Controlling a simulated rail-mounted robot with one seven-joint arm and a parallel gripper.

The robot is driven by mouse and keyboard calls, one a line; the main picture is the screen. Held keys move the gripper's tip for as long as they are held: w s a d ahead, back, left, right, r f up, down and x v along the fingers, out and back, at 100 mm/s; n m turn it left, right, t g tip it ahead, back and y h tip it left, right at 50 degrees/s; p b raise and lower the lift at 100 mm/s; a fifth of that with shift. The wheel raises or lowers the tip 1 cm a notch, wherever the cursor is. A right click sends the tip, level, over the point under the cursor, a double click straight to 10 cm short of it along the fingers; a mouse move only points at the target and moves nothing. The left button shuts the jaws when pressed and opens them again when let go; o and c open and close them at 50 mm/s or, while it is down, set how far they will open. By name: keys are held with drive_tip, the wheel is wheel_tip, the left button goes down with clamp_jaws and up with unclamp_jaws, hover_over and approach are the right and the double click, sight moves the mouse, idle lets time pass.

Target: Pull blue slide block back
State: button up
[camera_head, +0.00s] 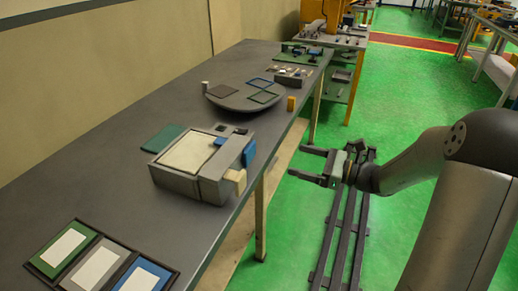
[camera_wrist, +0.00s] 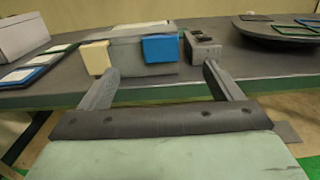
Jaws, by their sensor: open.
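The blue slide block (camera_head: 248,154) sits on the side of a grey box-shaped fixture (camera_head: 184,182) near the table's front edge. In the wrist view the blue block (camera_wrist: 160,48) is on the fixture's near face, ahead of my gripper and between the lines of its fingers. A cream block (camera_head: 238,181) sticks out beside it; it also shows in the wrist view (camera_wrist: 96,57). My gripper (camera_head: 306,162) is open and empty, off the table's front edge and apart from the blue block. Its two fingers (camera_wrist: 158,82) point toward the table.
The grey table (camera_head: 120,139) runs along the wall. A round grey plate (camera_head: 231,101) with coloured frames lies farther back, with a small orange block (camera_head: 291,103) near it. Green, grey and blue framed panels (camera_head: 98,266) lie at the near end. Floor rails run beneath my arm.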

sight(252, 147)
drive_tip(key=x, duration=1.3)
drive_tip(key=shift+a, duration=0.4)
drive_tip(key=shift+c, duration=0.3)
